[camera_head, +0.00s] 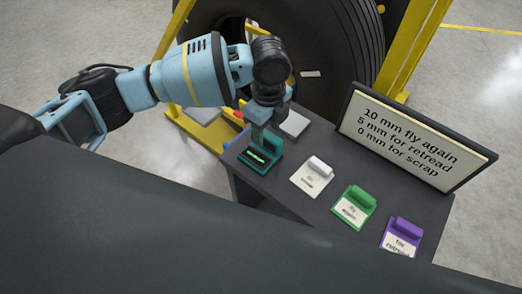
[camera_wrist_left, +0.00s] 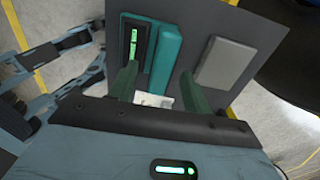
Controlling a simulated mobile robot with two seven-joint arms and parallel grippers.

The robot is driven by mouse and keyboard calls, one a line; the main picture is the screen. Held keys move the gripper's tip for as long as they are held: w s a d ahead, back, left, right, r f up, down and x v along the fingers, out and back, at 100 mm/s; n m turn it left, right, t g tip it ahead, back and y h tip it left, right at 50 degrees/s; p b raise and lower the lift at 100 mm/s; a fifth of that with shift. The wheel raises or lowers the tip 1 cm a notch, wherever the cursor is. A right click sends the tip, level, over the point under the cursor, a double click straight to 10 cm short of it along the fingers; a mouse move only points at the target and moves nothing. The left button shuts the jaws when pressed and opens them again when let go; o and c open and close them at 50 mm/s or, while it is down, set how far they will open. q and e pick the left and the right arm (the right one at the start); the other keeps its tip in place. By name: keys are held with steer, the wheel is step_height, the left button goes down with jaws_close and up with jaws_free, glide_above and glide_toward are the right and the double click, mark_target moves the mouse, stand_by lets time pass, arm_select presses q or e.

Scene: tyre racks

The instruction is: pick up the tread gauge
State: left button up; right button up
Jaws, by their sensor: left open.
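The tread gauge (camera_head: 264,153) is a teal block with a lit green display on a dark base. It lies at the left end of the dark table. In the left wrist view the gauge (camera_wrist_left: 165,56) shows its raised teal bar, with the display beside it. My left gripper (camera_head: 259,133) points down just above the gauge. In the left wrist view its two dark green fingers (camera_wrist_left: 158,73) are apart, with the teal bar between their tips in the picture. I cannot tell whether they touch it. My right gripper is not in view.
A grey block (camera_head: 295,124) lies behind the gauge. White (camera_head: 312,176), green (camera_head: 354,207) and purple (camera_head: 402,233) tags lie in a row to the right. A framed sign (camera_head: 415,140) stands along the table's back edge. A large tyre (camera_head: 345,50) in a yellow rack is behind.

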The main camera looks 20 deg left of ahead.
mark_target(267, 133)
arm_select(q)
steer(key=f, duration=0.4)
steer(key=shift+w+a+f, duration=0.1)
steer(key=shift+w+f, duration=0.1)
steer(key=shift+f, duration=0.05)
jaws_close()
